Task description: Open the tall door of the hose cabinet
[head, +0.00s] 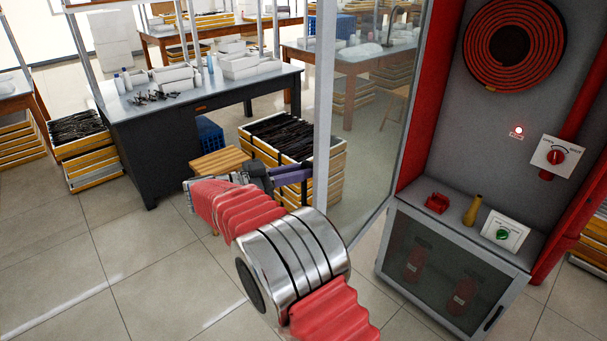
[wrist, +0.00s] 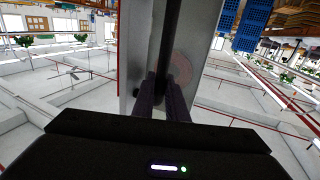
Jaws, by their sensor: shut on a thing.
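The hose cabinet's tall door (head: 370,130) is a glass panel in a grey metal frame. It stands swung open to the left, and the upper compartment (head: 490,130) is exposed. My gripper (head: 305,173) is at the door's free-edge upright, on its left side. In the wrist view my gripper (wrist: 165,95) has its two dark fingers close together on a dark upright door handle (wrist: 166,40) on the grey frame. The exact grip is partly hidden by the fingers and shadow.
The red hose reel (head: 514,45), a brass nozzle (head: 473,210) and control boxes are in the cabinet. The lower door (head: 440,265) is shut. A dark desk (head: 200,125) and crates (head: 300,150) stand behind my arm. Tiled floor at left (head: 60,260) is clear.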

